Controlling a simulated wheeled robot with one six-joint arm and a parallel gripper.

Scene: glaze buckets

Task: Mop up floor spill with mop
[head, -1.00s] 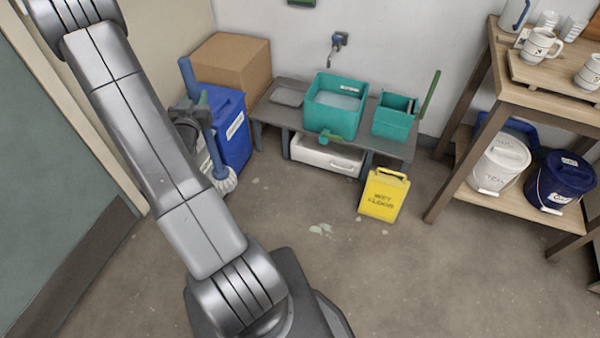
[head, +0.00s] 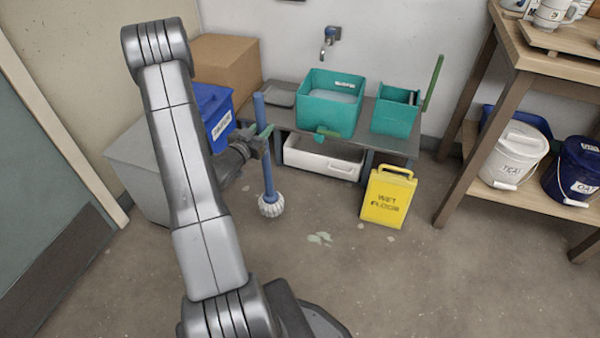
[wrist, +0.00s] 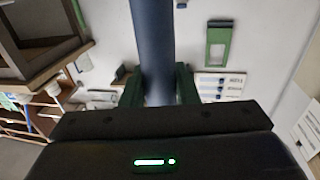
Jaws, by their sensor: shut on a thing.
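The mop has a blue handle (head: 268,175) and a whitish round head (head: 271,205), and it stands nearly upright above the floor left of the yellow sign. My gripper (head: 260,140) is shut on the handle. In the wrist view the handle (wrist: 153,45) runs between my two green fingers. I cannot tell whether the mop head touches the floor. The spill (head: 319,238) is a small pale green patch on the floor, to the right of and nearer than the mop head, apart from it.
A yellow wet floor sign (head: 388,197) stands right of the spill. Behind are a low grey bench (head: 400,146) with teal tubs (head: 330,105), and a white bin (head: 322,158) under it. Shelving (head: 470,150) stands right. Floor around the spill is clear.

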